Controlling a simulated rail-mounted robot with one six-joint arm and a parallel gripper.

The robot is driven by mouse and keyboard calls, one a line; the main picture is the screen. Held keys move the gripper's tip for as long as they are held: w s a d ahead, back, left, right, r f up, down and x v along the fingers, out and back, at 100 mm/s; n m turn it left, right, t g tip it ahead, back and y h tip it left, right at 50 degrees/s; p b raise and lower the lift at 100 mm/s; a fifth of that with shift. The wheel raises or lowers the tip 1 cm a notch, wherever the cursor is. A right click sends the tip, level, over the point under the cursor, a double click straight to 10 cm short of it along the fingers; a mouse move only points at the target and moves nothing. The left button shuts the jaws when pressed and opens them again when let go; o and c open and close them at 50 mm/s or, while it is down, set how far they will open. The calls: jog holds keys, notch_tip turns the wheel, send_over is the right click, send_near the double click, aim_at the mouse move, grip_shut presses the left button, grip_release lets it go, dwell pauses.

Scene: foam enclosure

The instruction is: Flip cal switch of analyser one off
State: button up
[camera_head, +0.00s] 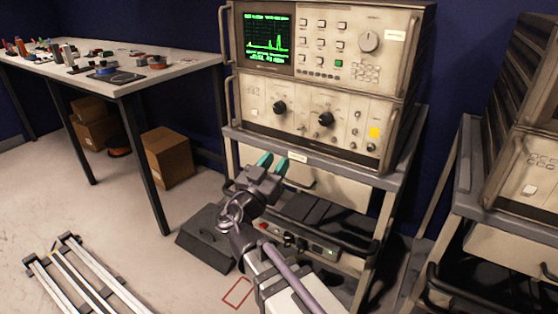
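A beige rack analyser (318,75) with a lit green screen (268,31) stands on a grey cart in the middle of the head view. Its lower panel (300,113) has two black knobs, several small controls on the right and a yellow sticker (375,132). Which small control is the cal switch, and its position, I cannot tell at this size. The labels are too small to read. My gripper (273,161) has teal fingertips that stand apart with nothing between them. In the picture it is below the lower panel's left half.
A second beige unit (525,150) stands on a cart (472,190) at the right. A workbench (185,66) with small parts is at the left, with cardboard boxes (168,157) below. A rail frame (85,280) lies on the floor. A dark box (205,240) sits by my arm.

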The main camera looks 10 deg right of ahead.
aim_at(300, 127)
jog(key=shift+c, duration=0.4)
notch_tip(300, 127, up, 6)
jog(key=n+g+y+p, duration=0.2)
jog(key=n+p, duration=0.8)
jog(key=w+d+f+n, duration=0.1)
jog(key=w+d+n, duration=0.6)
jog(key=w+n, duration=0.1)
jog(key=shift+d+f+g+y, duration=0.15)
jog(key=shift+f+g+y, duration=0.15)
jog(key=shift+f+g, duration=0.1)
jog(key=shift+c, duration=0.2)
